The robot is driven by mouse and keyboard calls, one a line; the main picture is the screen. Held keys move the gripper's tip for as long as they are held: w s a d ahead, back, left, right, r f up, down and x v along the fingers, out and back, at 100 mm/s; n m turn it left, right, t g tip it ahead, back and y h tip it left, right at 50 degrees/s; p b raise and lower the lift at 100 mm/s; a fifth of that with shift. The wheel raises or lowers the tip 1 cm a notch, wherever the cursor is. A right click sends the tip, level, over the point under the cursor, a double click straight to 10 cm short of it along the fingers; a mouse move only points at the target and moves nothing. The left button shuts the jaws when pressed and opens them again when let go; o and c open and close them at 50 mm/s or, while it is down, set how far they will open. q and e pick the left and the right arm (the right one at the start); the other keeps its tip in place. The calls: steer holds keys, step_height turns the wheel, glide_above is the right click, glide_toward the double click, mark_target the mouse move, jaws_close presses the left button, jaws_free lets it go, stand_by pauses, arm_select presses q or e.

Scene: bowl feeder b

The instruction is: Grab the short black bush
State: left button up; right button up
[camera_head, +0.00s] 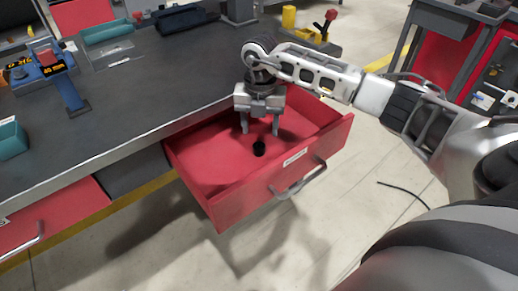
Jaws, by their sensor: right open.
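The short black bush (259,148) is a small dark cylinder inside the open red drawer (203,165). It stands on the red drawer floor, a little right of the middle. My right gripper (260,130) is over the drawer, pointing down, with its two fingers apart. Its fingertips are just above and behind the bush in the picture, and nothing shows between them. Whether the fingertips reach down to the bush's height I cannot tell. My left gripper is not in the picture.
The drawer's front wall with a metal handle (298,186) faces the floor side. The dark workbench (150,85) edge runs behind the drawer. A blue vise-like tool (68,95), teal bins (10,138) and a drill-like tool (325,25) stand on and beyond the bench.

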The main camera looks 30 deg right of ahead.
mark_target(259, 146)
steer(key=f, duration=0.5)
steer(key=shift+s+a+f, duration=0.2)
steer(key=shift+s+a, duration=0.05)
steer(key=shift+a, duration=0.05)
steer(key=shift+r, duration=0.1)
steer(key=c, duration=1.1)
